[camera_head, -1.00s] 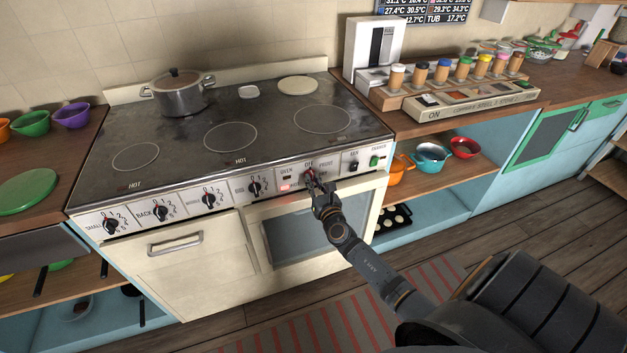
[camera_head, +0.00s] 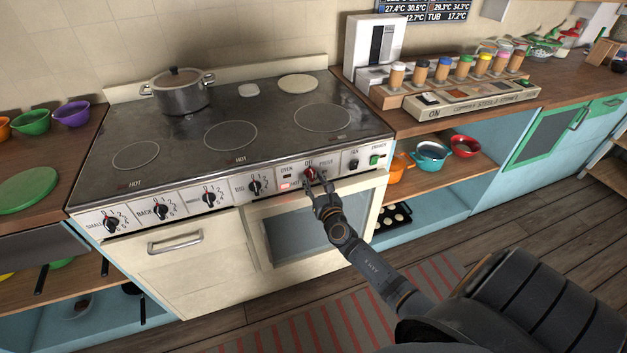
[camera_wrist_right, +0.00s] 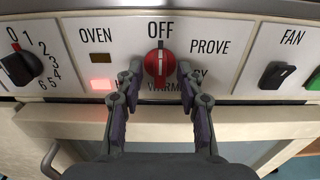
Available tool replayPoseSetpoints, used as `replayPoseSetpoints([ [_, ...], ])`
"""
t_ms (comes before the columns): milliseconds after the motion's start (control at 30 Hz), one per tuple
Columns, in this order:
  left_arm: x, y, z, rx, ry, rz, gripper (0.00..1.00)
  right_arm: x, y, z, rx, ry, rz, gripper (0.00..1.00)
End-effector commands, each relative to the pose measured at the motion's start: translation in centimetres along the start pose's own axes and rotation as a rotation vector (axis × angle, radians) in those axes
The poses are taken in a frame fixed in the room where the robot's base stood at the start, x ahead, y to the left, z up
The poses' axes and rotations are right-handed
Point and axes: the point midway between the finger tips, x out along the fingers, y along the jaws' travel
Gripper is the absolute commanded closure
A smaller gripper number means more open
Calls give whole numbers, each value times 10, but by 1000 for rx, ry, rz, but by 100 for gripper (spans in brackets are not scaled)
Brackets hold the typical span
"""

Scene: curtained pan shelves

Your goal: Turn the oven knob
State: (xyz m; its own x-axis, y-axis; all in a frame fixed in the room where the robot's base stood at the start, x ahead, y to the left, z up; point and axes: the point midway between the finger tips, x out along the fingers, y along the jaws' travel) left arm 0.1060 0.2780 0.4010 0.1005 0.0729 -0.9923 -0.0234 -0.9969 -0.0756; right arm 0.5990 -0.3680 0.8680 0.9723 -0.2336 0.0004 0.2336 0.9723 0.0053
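The red oven knob (camera_head: 309,174) is on the stove's front panel under the label OFF. In the right wrist view the knob (camera_wrist_right: 159,66) has its pointer upright, toward OFF. My right gripper (camera_head: 317,186) is just in front of the knob. In the right wrist view its two fingers (camera_wrist_right: 159,84) are spread, one on each side of the knob's lower part, with gaps between them and the knob. The lower labels are partly hidden by the fingers. My left gripper is not in view.
Other black knobs (camera_head: 255,187) line the panel to the left, and a black fan switch (camera_wrist_right: 277,75) and green switch (camera_head: 375,160) are to the right. An oven door (camera_head: 318,232) lies below. A pot (camera_head: 178,92) stands on the cooktop.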

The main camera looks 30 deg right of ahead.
Motion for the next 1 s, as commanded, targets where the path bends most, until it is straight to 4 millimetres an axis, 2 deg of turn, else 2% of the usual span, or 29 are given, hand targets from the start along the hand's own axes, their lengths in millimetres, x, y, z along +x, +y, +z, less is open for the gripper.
replayPoseSetpoints([
  [300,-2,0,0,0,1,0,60,-13,0,0,0,2,0,62],
  [667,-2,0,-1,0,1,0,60,-15,0,0,0,1,0,62],
  [1000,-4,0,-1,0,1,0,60,-48,0,-1,0,2,1,62],
])
